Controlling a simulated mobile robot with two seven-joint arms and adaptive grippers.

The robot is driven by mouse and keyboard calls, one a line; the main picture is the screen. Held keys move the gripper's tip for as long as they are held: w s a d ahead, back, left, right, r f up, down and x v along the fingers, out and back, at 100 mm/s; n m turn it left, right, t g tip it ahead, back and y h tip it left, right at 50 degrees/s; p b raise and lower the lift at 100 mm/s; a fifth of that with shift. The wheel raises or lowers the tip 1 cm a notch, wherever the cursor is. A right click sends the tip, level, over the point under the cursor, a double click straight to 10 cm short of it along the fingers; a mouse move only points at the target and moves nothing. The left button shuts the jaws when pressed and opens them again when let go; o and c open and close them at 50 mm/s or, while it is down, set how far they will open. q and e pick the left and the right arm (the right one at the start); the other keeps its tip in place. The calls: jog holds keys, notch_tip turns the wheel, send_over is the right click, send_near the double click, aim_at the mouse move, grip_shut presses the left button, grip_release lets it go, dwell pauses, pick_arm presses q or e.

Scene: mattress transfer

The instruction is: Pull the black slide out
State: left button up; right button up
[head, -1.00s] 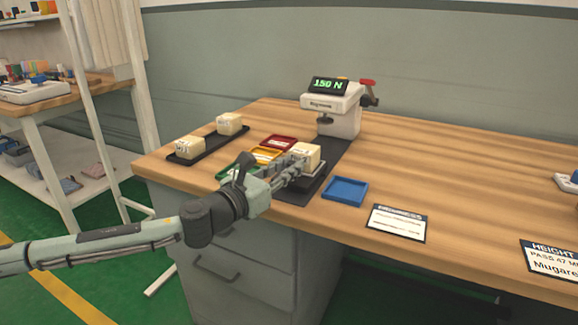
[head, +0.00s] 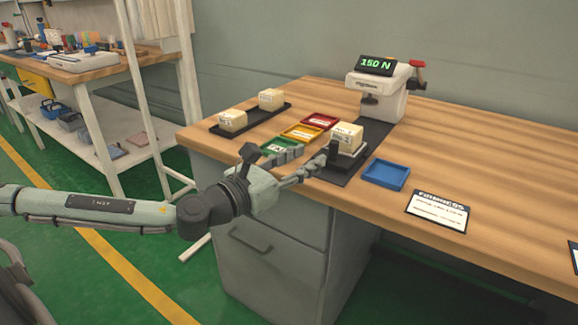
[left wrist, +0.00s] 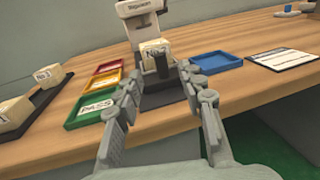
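The black slide's upright black handle (head: 333,152) stands at the front of a small platform carrying a cream foam block (head: 346,137). The platform sits on a dark track (head: 374,133) running from the press toward the table's front edge. The handle (left wrist: 163,67) and block (left wrist: 153,47) also show in the left wrist view. My left gripper (head: 303,163) is at the table's front edge, short of the handle. In the left wrist view its fingers (left wrist: 164,97) are spread apart with nothing between them, the handle beyond the tips. My right gripper is not in view.
The press (head: 385,88) stands behind, its display reading 150 N. Red (head: 320,121), yellow (head: 302,132) and green (head: 281,147) trays lie left of the track, a blue tray (head: 386,174) right. A black tray (head: 247,122) holds two more blocks.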

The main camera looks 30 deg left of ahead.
pick_arm(q)
jog(key=shift+v, duration=2.05)
